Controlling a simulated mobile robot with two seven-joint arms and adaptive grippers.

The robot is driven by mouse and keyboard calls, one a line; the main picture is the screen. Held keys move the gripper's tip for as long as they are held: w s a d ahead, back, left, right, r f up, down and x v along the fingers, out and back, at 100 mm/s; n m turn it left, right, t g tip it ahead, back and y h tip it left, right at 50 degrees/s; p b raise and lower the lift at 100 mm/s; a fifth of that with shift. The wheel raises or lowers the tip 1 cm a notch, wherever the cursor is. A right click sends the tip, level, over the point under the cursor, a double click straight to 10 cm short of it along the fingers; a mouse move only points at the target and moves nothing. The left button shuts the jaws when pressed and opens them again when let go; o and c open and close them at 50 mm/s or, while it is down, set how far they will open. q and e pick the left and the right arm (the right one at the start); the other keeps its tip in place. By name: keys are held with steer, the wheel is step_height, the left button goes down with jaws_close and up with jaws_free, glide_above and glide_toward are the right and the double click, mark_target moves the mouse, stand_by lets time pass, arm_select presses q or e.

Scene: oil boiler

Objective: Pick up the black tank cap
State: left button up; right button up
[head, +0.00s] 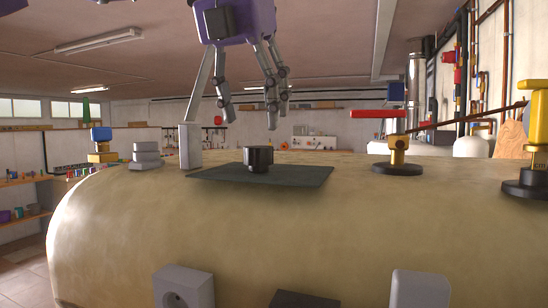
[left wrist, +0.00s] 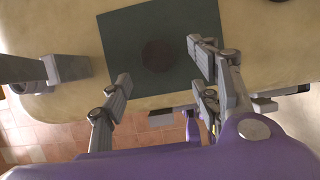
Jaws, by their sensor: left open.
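The black tank cap (head: 258,158) stands upright on a dark square mat (head: 305,176) on top of the beige tank (head: 330,225). In the left wrist view, the cap (left wrist: 158,56) is a dark round shape on the dark mat (left wrist: 135,25). My left gripper (head: 251,110) is open and empty, above the cap with a clear gap and fingers pointing down. In the left wrist view its fingers (left wrist: 160,72) spread to either side, with the cap showing between and slightly beyond them. My right gripper is not in view.
A grey upright post (head: 190,146) with a slanted lever stands left of the mat. A yellow valve with a red handle (head: 378,114) stands to the right, and another yellow valve (head: 538,150) is at the far right. Stacked grey discs (head: 146,156) sit on the left.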

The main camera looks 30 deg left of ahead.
mark_target(255, 147)
arm_select(q)
steer(key=shift+a+f, duration=0.2)
steer(key=shift+f, duration=0.95)
steer(key=x, duration=0.5)
steer(key=shift+w+a+r, duration=0.2)
steer(key=shift+w+a, duration=0.05)
steer(key=shift+w, duration=0.15)
steer(key=shift+s, duration=0.1)
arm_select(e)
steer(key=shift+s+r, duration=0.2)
arm_select(q)
steer(key=shift+c, duration=0.9)
steer(key=c, duration=0.9)
steer(key=shift+c, duration=0.2)
steer(key=shift+r, duration=0.1)
